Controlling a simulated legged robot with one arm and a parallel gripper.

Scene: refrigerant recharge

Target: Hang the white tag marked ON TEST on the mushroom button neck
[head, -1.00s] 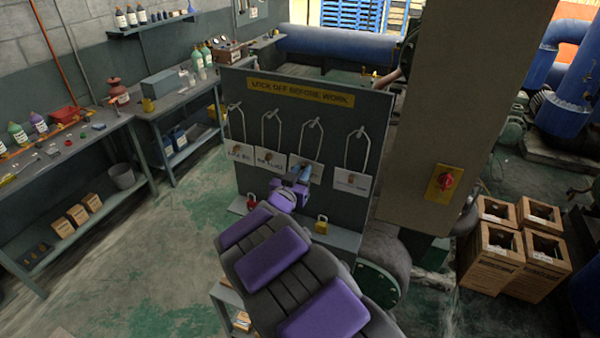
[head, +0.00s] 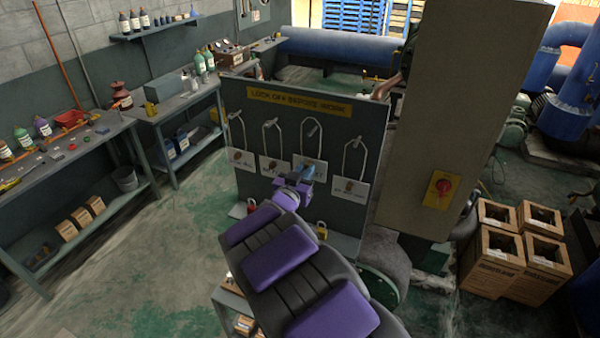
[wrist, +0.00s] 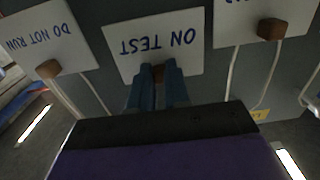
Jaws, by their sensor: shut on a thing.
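The white ON TEST tag (wrist: 185,45) appears upside down in the wrist view, with its brown block between my fingers. In the head view the tag (head: 321,169) is third from the left on the grey board, its wire loop still around a peg. My gripper (wrist: 160,78) is shut on the tag's brown block; in the head view my gripper (head: 306,172) covers part of the tag. The red mushroom button (head: 443,187) sits on a yellow plate on the tall cabinet, right of the board. Its neck is mostly hidden behind the head.
A DO NOT RUN tag (wrist: 50,38) hangs beside the held tag, and another tag (wrist: 262,20) hangs on its other side. A yellow padlock (head: 322,230) and a red padlock (head: 251,206) are on the board's lower ledge. Open boxes (head: 497,265) stand below right of the button.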

